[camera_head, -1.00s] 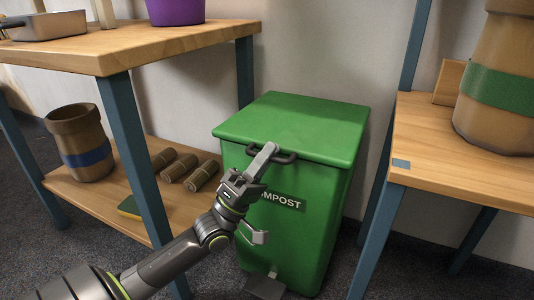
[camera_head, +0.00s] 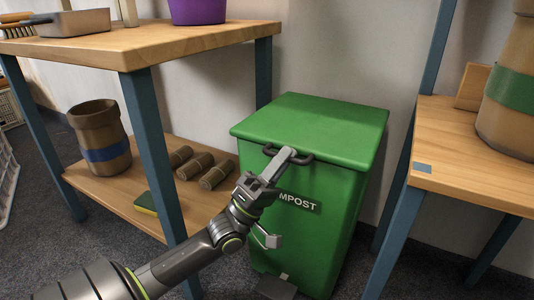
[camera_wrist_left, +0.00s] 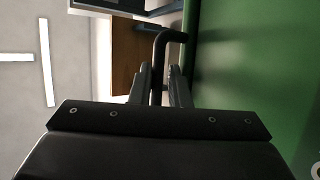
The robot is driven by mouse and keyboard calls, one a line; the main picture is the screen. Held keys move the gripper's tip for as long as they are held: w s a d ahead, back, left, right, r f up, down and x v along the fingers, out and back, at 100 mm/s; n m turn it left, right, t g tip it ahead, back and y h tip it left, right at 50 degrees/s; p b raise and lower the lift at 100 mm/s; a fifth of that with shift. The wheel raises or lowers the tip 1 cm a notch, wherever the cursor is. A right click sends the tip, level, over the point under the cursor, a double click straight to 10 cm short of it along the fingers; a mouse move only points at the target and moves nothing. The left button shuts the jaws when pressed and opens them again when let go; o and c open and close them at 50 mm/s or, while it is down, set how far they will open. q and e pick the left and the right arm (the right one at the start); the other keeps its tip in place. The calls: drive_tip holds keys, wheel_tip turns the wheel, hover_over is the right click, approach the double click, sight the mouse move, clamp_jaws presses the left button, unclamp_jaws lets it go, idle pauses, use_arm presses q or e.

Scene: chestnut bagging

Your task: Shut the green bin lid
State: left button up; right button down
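The green bin (camera_head: 315,240) stands on the floor between two shelf units, marked "COMPOST" on its front, partly hidden by my arm. Its green lid (camera_head: 315,125) lies flat on top and looks down on the rim. A dark handle (camera_head: 302,157) sticks out at the lid's front edge. My left gripper (camera_head: 285,158) is at this handle. In the left wrist view the handle bar (camera_wrist_left: 157,72) runs between the two fingers of the left gripper (camera_wrist_left: 160,85), which sit close on either side of it. My right gripper is not in view.
A wooden shelf unit (camera_head: 140,48) on the left holds a brown pot (camera_head: 100,135) and several brown rolls (camera_head: 216,175). Another wooden shelf (camera_head: 470,165) stands close on the right. A pedal (camera_head: 275,287) is at the bin's foot.

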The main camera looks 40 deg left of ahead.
use_arm(q)
drive_tip(key=p+v, duration=0.1)
drive_tip(key=v, duration=1.6)
drive_tip(key=shift+p, duration=0.3)
drive_tip(key=shift+s+f, duration=0.1)
